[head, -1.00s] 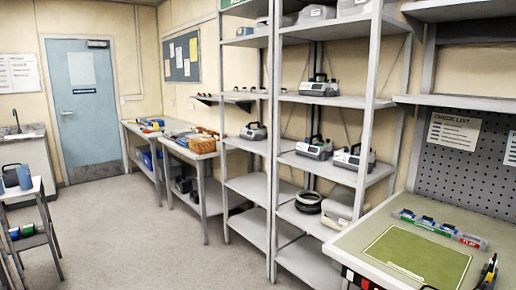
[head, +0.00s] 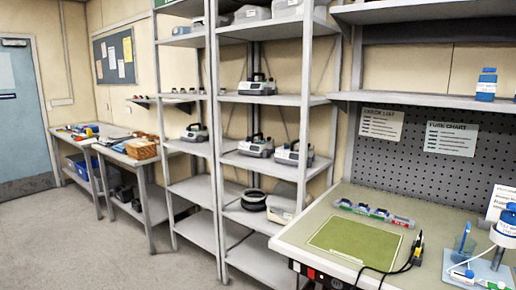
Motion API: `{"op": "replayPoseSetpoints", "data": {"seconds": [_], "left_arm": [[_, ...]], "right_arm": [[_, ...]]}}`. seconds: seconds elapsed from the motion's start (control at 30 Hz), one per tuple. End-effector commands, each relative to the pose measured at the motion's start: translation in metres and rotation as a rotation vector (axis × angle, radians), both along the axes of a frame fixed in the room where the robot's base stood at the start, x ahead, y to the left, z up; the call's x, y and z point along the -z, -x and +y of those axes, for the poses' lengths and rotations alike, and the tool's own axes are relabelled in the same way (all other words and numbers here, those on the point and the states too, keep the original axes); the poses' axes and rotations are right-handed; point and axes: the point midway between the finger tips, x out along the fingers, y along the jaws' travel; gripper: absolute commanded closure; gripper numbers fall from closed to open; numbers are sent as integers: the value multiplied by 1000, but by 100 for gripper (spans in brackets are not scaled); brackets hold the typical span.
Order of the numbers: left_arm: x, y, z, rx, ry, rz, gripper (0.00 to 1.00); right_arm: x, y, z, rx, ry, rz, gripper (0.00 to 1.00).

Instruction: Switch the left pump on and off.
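Several grey pump-like devices with dark handles stand on the metal shelves. One device (head: 257,87) is on an upper shelf of the nearer rack. Two stand side by side one shelf below: a left one (head: 256,147) and a right one (head: 293,154). Another device (head: 195,133) is on the rack farther left. I cannot tell which is the left pump, and their switches are too small to make out. Neither of my grippers is in view.
A workbench (head: 310,224) at the right bears a green mat (head: 357,242), a strip of small coloured items (head: 373,212), a black and yellow tool with a cable (head: 415,252) and a blue-capped bottle on a stand (head: 505,225). Open floor (head: 120,245) lies at the left.

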Motion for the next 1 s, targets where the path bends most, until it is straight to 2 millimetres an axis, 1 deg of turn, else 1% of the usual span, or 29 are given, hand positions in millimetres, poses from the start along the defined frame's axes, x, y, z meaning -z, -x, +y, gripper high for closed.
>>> {"op": "replayPoseSetpoints", "data": {"seconds": [0.03,0.2,1.0], "left_arm": [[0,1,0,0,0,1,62],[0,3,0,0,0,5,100],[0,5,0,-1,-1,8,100]], "right_arm": [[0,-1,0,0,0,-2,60],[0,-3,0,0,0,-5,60],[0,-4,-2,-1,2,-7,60]]}}
